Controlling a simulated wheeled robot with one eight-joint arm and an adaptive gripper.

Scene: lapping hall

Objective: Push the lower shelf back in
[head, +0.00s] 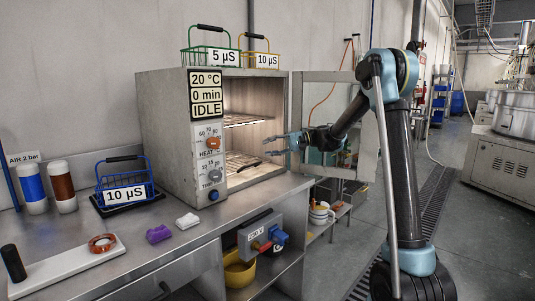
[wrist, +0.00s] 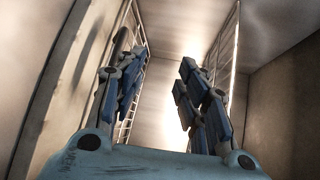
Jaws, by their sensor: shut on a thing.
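The lower shelf (head: 240,161) is a wire rack low inside the open grey oven (head: 168,135). A dark bar lies at its front. My gripper (head: 268,144) is at the oven's mouth, level and pointing in, close to the lower shelf. It is shut on the lower shelf, but the contact itself is hard to make out. In the wrist view my gripper's fingers (wrist: 160,90) stand apart, with the bright oven interior between them. A wire rack (wrist: 134,95) runs along the left finger and another rack edge shows at right. Which is lower is unclear there.
The upper shelf (head: 243,119) sits above my gripper. The open oven door (head: 335,115) stands right of the mouth, beside my arm. A blue basket (head: 124,188), purple block (head: 159,234) and white block (head: 187,220) stand on the bench.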

